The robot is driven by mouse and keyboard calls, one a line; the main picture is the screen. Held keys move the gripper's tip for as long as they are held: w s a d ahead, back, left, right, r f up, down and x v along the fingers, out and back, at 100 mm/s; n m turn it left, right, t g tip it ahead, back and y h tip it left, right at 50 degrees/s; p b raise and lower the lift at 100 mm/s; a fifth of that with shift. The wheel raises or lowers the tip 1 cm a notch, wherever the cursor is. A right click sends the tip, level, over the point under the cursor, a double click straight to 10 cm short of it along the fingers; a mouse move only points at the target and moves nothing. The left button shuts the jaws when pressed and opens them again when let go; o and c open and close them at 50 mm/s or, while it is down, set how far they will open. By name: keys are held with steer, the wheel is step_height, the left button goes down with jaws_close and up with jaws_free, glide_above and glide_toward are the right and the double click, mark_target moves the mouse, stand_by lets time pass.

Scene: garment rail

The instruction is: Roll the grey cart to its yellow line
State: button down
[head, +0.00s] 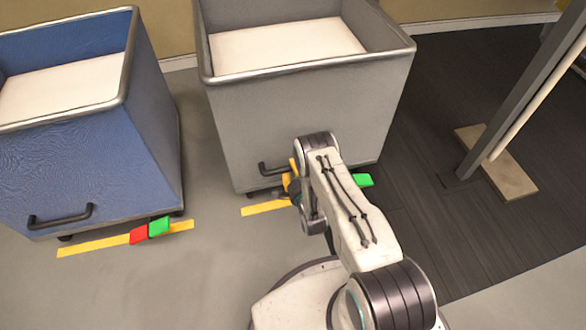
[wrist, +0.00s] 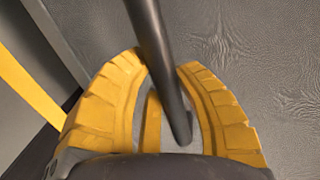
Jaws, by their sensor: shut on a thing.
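The grey cart (head: 240,125) stands on the floor in the upper middle of the head view, with a pale bottom inside. Its dark bar handle (head: 268,168) is on its lower front face. Its yellow line (head: 262,208) lies on the floor just in front of the cart's lower front edge; my arm hides part of it. A yellow strip also shows at the left of the wrist view (wrist: 25,85). My gripper (head: 291,181) is at the handle. In the wrist view its yellow fingers are shut around the dark handle bar (wrist: 155,50), with the grey panel behind.
A blue cart (head: 95,150) stands to the left, beside a yellow line with red (head: 138,235) and green (head: 159,226) blocks. A green block (head: 363,180) lies right of my arm. A grey post (head: 520,95) stands on a wooden base at right. Floor between the carts is clear.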

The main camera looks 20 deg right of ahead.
steer(key=shift+f, duration=0.1)
steer(key=c, duration=0.8)
jaws_free()
steer(key=shift+c, duration=0.2)
steer(key=v, duration=0.7)
steer(key=shift+s, duration=0.3)
